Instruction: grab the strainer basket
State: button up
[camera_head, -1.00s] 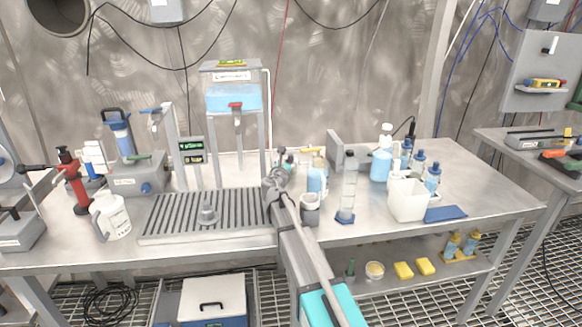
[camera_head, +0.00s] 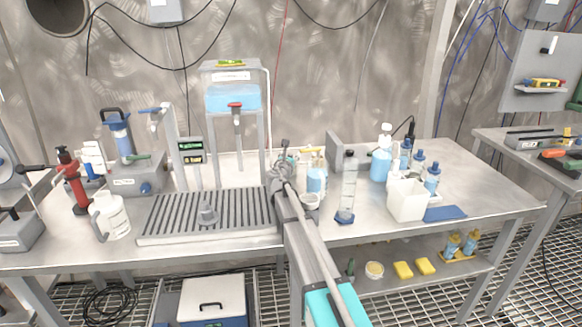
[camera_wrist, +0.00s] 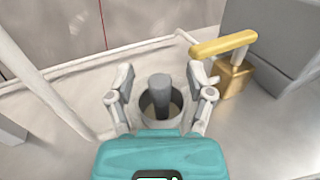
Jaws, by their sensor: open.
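In the wrist view, a light grey round cup with a dark grey upright post in its middle (camera_wrist: 162,97) stands on the steel bench; it looks like the strainer basket. My gripper (camera_wrist: 160,76) is open, one finger on each side of it. The fingers look close to the rim, but I cannot tell whether they touch. The teal gripper body hides the cup's near side. In the head view my gripper (camera_head: 281,160) is over the bench just right of the slotted tray, and my arm hides the basket there.
A yellow-handled item (camera_wrist: 232,72) stands right of my gripper. Blue-liquid bottles (camera_head: 316,178), a clear cylinder (camera_head: 348,188) and a white container (camera_head: 407,199) stand further right. The slotted tray (camera_head: 160,239) with a grey knob (camera_head: 208,214) lies left. A water tank (camera_head: 233,98) is behind.

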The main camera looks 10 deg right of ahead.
dwell(0.3)
grip_shut()
jog(key=shift+r, duration=0.1)
dwell(0.5)
notch_tip(320, 180, up, 10)
jog(key=p, duration=1)
dwell(0.5)
